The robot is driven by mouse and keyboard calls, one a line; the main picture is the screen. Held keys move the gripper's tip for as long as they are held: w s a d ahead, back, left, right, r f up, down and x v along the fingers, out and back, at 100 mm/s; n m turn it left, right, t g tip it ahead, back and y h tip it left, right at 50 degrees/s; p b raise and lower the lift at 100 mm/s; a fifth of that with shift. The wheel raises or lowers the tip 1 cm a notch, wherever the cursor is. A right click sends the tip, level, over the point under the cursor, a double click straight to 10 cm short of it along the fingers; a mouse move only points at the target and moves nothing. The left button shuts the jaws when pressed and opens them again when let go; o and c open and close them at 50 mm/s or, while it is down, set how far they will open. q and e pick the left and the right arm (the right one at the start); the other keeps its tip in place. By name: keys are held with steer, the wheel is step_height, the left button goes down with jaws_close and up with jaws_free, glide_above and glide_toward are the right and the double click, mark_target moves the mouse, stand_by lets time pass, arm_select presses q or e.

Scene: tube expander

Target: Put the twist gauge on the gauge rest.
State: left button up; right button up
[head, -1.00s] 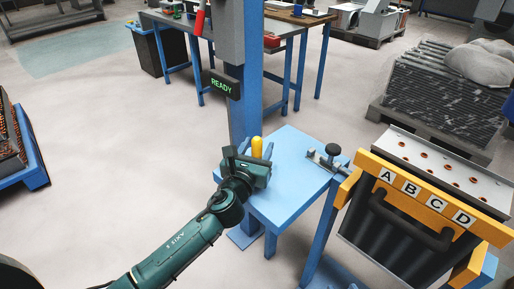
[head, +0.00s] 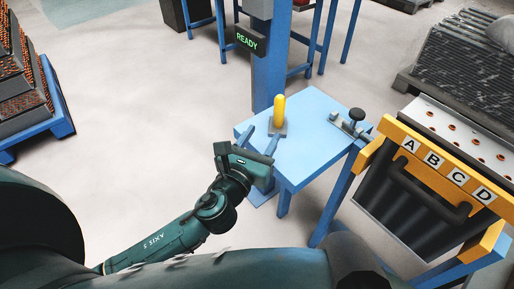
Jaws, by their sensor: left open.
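A grey metal fixture with a black knob (head: 356,114) sits at the table's right edge; I cannot tell whether this or the grey base is the gauge rest. My left gripper (head: 260,138) is open and empty at the table's front left edge, with its two fingers pointing towards the yellow handle and short of it. My right gripper is not in view.
A blue column (head: 268,80) with a READY display (head: 246,40) rises behind the table. A yellow-framed panel lettered A to D (head: 448,172), with a black handle, stands close on the right. A blue pallet rack (head: 55,105) is at the left. The table's middle is clear.

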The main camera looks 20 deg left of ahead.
arm_select(q)
steer(key=s+f+n+g+h, duration=0.1)
steer(key=s+f+n+g, duration=0.2)
steer(key=n, duration=1.4)
steer(key=s+f+n+g+h, duration=0.1)
steer(key=s+f+n+g, duration=0.2)
steer(key=s+f+n, duration=0.6)
steer(key=s+n, duration=0.3)
steer(key=n, duration=0.5)
steer(key=shift+d+f+n+h, duration=0.25)
steer(key=shift+d+n+h, duration=0.05)
steer(key=shift+d+n, duration=0.1)
